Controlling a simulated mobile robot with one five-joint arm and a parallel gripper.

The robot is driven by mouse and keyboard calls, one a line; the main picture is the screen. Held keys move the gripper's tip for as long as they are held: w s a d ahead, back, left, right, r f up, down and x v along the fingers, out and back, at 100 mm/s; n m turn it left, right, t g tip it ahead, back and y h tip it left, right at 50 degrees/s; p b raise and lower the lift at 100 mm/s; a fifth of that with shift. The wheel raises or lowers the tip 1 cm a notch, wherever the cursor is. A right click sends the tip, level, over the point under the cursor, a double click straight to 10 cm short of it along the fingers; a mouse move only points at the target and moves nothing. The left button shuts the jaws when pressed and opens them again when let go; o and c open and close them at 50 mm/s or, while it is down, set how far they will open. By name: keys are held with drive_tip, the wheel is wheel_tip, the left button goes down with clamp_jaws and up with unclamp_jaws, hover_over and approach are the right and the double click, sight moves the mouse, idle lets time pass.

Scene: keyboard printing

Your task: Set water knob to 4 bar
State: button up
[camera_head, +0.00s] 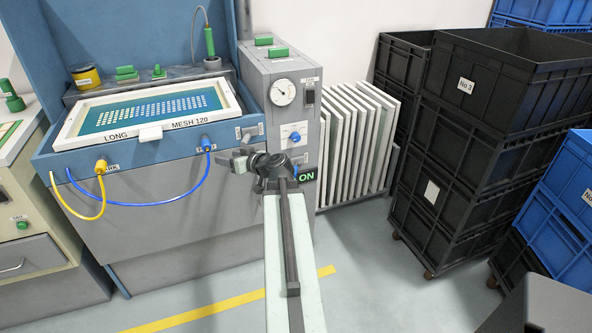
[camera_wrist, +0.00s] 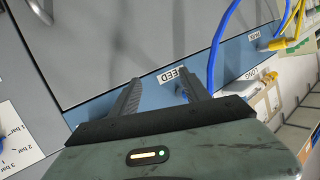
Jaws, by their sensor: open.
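The water knob (camera_head: 295,137) is a blue knob on a white plate, on the grey cabinet under a round gauge. I cannot read its setting. My gripper (camera_head: 240,160) is left of and below the knob, in front of the blue machine front. In the wrist view my gripper (camera_wrist: 160,86) is open, with nothing held. Its fingers point at the panel by a FEED label, apart from the knob.
A blue hose (camera_wrist: 218,50) runs close to the right finger. A yellow hose (camera_head: 96,215) loops at the machine's left. The dial gauge (camera_head: 283,92) is above the knob. White framed screens (camera_head: 345,145) stand right of the cabinet. Black crates (camera_head: 455,150) are stacked farther right.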

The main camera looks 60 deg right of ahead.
drive_tip(key=s+d+f+m+h+b, duration=0.35)
drive_tip(key=s+d+h, duration=0.25)
drive_tip(key=s+d, duration=0.65)
drive_tip(key=m+h+b, duration=0.1)
drive_tip(key=h+b, duration=0.1)
drive_tip(key=h, duration=0.1)
approach(297, 139)
drive_tip(key=x, duration=0.9)
drive_tip(key=shift+w+d, duration=0.2)
drive_tip(key=shift+w, duration=0.1)
drive_tip(key=c, duration=1.1)
drive_tip(key=shift+a, duration=0.25)
clamp_jaws()
drive_tip(key=shift+d+m, duration=0.2)
drive_tip(key=shift+m, duration=0.15)
